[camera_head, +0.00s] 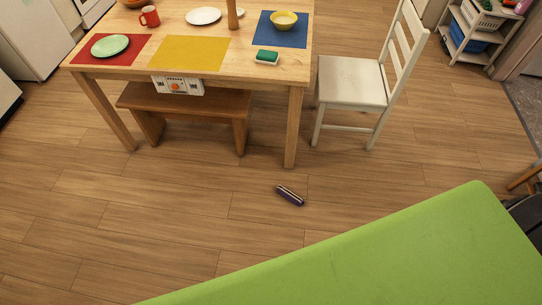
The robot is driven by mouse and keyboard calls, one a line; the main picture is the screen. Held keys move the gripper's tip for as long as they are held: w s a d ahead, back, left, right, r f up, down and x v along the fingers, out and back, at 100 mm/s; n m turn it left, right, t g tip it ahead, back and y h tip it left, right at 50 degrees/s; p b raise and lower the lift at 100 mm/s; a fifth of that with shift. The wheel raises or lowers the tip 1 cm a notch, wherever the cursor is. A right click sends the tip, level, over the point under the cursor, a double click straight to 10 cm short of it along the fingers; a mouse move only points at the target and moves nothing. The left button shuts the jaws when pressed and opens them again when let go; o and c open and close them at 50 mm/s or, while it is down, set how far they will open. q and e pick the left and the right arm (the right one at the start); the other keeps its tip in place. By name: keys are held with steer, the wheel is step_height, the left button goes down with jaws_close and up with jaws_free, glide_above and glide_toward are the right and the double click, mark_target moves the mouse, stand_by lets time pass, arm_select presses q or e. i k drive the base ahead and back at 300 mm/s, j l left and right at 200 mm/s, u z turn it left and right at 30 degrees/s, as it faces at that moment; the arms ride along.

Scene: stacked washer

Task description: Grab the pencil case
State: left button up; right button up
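A small dark purple, elongated object with a pale stripe, which looks like the pencil case (290,196), lies on the wooden floor. It sits in the open floor between the dining table and the green surface in front. Nothing touches it. Neither of my grippers is in view.
A green surface (400,250) fills the lower right foreground. Beyond the case stand a wooden dining table (180,78) with a bench (225,103) under it and a white chair (352,82). A shelf (480,40) stands at upper right. The floor (130,205) at left is clear.

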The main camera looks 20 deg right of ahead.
mark_target(290, 195)
steer(key=z, duration=0.9)
steer(key=u, duration=1)
steer(key=i+l+u, duration=0.1)
steer(key=l+u, duration=0.25)
steer(key=l, duration=0.2)
steer(key=l+u, duration=0.75)
steer(key=l, duration=0.3)
steer(key=k+l+u, duration=0.15)
steer(key=l+u, duration=0.25)
steer(key=k+l+u, duration=0.2)
steer(key=l+u, duration=0.15)
steer(key=l, duration=0.2)
